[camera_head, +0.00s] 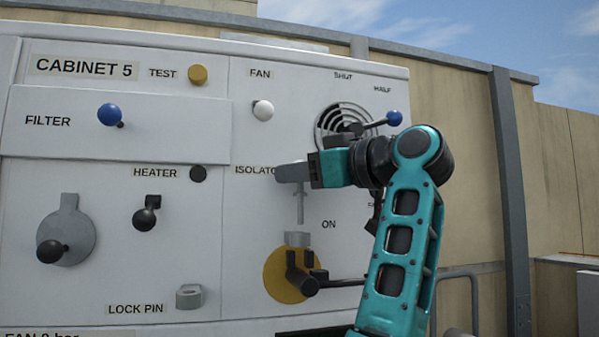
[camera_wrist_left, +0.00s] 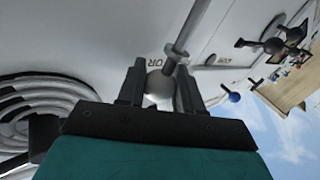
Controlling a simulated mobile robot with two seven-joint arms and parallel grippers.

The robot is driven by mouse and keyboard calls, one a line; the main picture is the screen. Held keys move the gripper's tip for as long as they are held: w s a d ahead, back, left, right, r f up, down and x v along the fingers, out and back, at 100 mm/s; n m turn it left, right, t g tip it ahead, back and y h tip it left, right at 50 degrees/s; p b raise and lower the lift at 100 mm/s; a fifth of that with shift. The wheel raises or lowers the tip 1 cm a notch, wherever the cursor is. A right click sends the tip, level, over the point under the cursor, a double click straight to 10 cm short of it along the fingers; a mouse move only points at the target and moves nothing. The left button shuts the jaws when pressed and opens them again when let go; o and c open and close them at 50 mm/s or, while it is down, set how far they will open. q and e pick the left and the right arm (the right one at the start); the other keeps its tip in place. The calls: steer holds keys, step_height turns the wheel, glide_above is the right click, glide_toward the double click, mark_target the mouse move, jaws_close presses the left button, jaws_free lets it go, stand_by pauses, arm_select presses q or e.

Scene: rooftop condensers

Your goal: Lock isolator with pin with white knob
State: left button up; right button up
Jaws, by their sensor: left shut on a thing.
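My left gripper (camera_head: 292,172) is shut on the pin with the white knob, in front of the cabinet. In the left wrist view the white knob (camera_wrist_left: 159,86) sits between the two dark fingers, and the grey shaft (camera_wrist_left: 190,28) runs out beyond them. In the head view the shaft (camera_head: 300,207) hangs upright below the fingers, which hide the knob. Its lower end appears just above a grey block (camera_head: 297,239) at the top of the isolator's yellow disc (camera_head: 277,289). The isolator's black handle (camera_head: 340,283) points right. My right gripper is not in view.
A grey holder (camera_head: 189,296) stands by the LOCK PIN label. A white FAN knob (camera_head: 263,110), a blue-knobbed lever (camera_head: 394,118) over a round vent, a blue FILTER knob (camera_head: 109,115) and a black HEATER knob (camera_head: 145,218) stick out around the arm.

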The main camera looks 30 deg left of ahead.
mark_target(301, 206)
arm_select(q)
steer(key=shift+f+b, duration=1.8)
steer(key=shift+f, duration=0.9)
stand_by(1.6)
steer(key=o, duration=1.1)
steer(key=shift+o, duration=0.2)
steer(key=shift+s, duration=0.1)
steer(key=shift+d, duration=0.1)
steer(key=s+d, duration=0.1)
steer(key=d, duration=1.1)
steer(key=shift+s+d, duration=0.25)
steer(key=shift+d, duration=0.05)
